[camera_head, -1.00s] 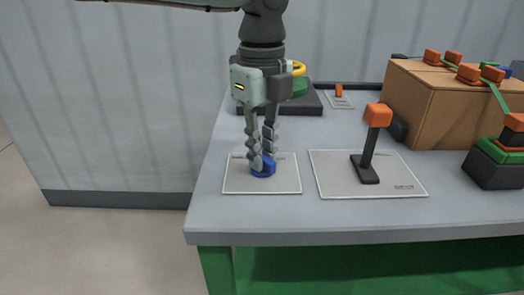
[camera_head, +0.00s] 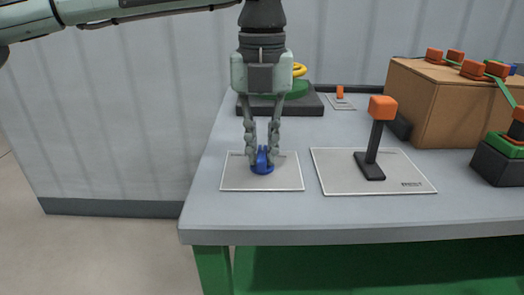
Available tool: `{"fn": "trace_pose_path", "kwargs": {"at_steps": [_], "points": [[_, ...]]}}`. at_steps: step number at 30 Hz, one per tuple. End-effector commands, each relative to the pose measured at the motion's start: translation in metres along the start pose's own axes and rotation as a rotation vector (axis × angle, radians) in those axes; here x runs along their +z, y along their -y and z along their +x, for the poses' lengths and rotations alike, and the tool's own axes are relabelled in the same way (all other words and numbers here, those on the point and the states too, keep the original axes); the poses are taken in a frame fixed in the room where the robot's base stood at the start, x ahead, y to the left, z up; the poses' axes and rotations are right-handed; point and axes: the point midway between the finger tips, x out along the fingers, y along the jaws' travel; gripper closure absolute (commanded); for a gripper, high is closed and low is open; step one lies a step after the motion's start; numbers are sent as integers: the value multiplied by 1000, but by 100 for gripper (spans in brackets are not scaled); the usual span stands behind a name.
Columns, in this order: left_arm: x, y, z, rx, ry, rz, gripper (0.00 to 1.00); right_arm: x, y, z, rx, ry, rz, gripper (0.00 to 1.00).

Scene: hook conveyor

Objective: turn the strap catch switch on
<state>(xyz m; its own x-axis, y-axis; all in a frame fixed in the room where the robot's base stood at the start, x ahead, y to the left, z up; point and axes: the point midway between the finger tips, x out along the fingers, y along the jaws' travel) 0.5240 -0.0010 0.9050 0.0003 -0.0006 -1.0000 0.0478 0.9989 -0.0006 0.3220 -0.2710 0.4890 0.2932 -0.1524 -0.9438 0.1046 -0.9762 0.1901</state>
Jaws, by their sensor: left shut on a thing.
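A blue rotary knob (camera_head: 262,165) sits on a light grey panel (camera_head: 232,180) at the table's front left. My left gripper (camera_head: 263,158) points straight down with its two fingers on either side of the knob's raised grip, shut on it. The fingers partly hide the knob's sides. The panel shows no readable label, so I cannot tell from writing that this is the strap catch switch. My right gripper is not in view.
A black lever with an orange block handle (camera_head: 382,107) stands on a panel just right. Behind are a small orange switch (camera_head: 340,92) and a black base (camera_head: 312,104) with green and yellow parts. A cardboard box (camera_head: 445,105) and a dark-and-green block (camera_head: 500,160) stand at right.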

Motion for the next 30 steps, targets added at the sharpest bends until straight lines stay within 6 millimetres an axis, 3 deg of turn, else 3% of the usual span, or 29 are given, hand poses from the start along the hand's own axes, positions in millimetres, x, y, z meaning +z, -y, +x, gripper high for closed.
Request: {"fn": "trace_pose_path", "kwargs": {"at_steps": [18, 30], "points": [[-1, 0, 1, 0, -4, 549, 100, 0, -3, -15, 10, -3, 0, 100], [-1, 0, 1, 1, -4, 728, 100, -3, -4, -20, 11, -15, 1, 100]]}}
